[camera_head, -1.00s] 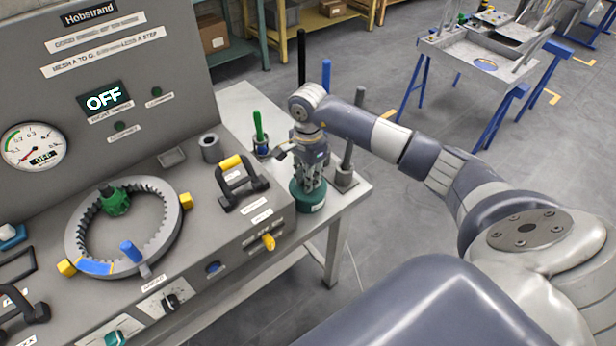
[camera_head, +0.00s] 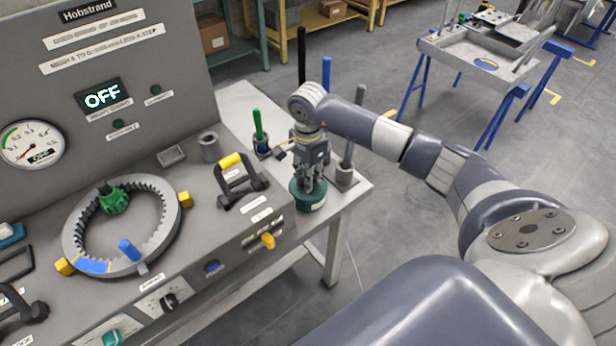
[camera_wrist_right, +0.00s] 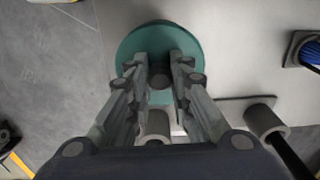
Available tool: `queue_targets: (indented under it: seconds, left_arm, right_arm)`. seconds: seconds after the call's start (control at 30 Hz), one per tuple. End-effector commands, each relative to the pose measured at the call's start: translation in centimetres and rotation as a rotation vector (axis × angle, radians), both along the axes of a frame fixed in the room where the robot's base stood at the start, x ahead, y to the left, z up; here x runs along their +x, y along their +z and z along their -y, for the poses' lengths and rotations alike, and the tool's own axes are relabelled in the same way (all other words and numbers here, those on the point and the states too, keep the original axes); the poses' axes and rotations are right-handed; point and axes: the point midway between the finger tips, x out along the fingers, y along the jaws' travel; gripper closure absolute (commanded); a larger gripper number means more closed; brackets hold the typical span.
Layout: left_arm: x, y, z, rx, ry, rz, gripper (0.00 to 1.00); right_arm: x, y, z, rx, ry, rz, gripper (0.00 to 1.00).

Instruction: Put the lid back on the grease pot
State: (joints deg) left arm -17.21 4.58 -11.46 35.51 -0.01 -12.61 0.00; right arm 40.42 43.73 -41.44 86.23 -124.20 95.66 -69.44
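The grease pot (camera_head: 308,201) is a short teal round pot near the right front corner of the bench. In the right wrist view its teal round top, apparently the lid (camera_wrist_right: 132,44), has a dark round knob (camera_wrist_right: 160,75) in the middle. My right gripper (camera_head: 309,181) points straight down over the pot. Its fingers (camera_wrist_right: 161,66) stand on both sides of the knob, close against it. I cannot tell whether the lid is fully seated, as the fingers hide part of it. My left gripper is not in view.
A grey holder with a post (camera_head: 344,173) stands close behind the pot to the right. A green-handled tool in a cup (camera_head: 261,145) and a black post (camera_head: 301,62) are behind.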

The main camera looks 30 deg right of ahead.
Motion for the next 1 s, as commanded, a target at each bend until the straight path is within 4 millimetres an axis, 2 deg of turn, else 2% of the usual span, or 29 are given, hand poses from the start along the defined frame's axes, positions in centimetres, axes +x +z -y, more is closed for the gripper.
queue_targets:
  seconds: [0.03,0.1,0.37,0.5,0.67,1.0]
  left_arm:
    - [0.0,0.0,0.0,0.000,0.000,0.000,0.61]
    - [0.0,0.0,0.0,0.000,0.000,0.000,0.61]
    - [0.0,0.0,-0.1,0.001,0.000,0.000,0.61]
    - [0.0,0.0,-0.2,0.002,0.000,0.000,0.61]
    - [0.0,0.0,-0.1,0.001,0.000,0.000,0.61]
    - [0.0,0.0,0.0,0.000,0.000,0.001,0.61]
  right_arm:
    - [-0.1,-0.1,0.0,0.000,0.000,-0.002,0.67]
    - [-0.1,-0.1,0.0,0.000,0.000,-0.002,0.58]
    - [-0.1,-0.1,0.0,0.000,0.000,-0.002,0.58]
    - [0.0,0.6,0.0,0.000,0.000,0.000,0.58]
    - [0.1,3.2,0.1,-0.001,0.000,0.003,0.58]
    - [0.0,10.0,0.0,0.000,0.001,0.001,0.58]
